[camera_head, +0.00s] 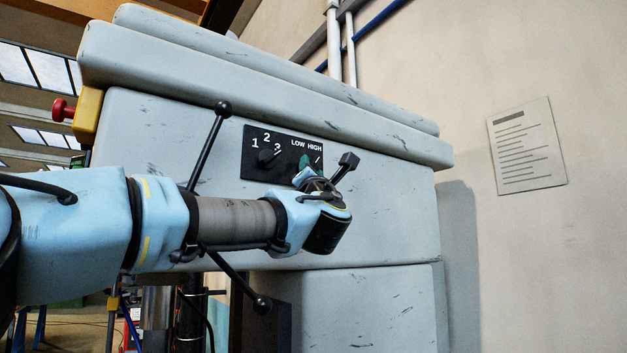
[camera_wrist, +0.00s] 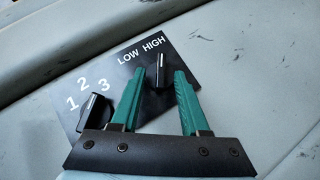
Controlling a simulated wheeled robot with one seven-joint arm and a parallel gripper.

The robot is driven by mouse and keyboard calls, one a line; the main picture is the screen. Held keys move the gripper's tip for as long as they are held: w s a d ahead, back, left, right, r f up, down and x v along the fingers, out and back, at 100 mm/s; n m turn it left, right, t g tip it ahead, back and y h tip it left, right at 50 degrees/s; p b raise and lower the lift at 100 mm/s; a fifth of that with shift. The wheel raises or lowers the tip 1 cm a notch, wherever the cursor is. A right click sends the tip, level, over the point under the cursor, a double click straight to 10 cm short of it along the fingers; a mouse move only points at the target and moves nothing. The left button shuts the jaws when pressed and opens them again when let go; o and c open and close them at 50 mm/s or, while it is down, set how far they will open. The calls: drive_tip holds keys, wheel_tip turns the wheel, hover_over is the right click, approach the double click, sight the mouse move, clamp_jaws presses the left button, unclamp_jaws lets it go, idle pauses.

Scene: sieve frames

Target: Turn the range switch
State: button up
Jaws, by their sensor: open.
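The range switch (camera_wrist: 160,76) is a black knob with a white line, below the LOW and HIGH labels on a black panel (camera_wrist: 195,66). In the wrist view its line points up towards HIGH. My gripper (camera_wrist: 159,76) is open, with one green finger on each side of the switch. Both fingers look slightly apart from the knob, but contact is hard to judge. In the head view the panel (camera_head: 252,170) is on the front of a grey machine, and my wrist covers its lower right part. One green fingertip shows there below the LOW label.
A second black knob (camera_wrist: 95,111), with labels 1, 2 and 3, sits close left of my left finger. Black levers with ball ends (camera_head: 223,108) stick out near my arm. A red button (camera_head: 62,110) is on the machine's left side. A paper notice (camera_head: 527,146) hangs on the wall.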

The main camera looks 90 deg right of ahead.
drive_tip(key=b+v, duration=0.6)
drive_tip(key=v, duration=0.4)
drive_tip(key=shift+b, duration=0.3)
drive_tip(key=shift+a+f, duration=0.1)
drive_tip(key=shift+f, duration=0.05)
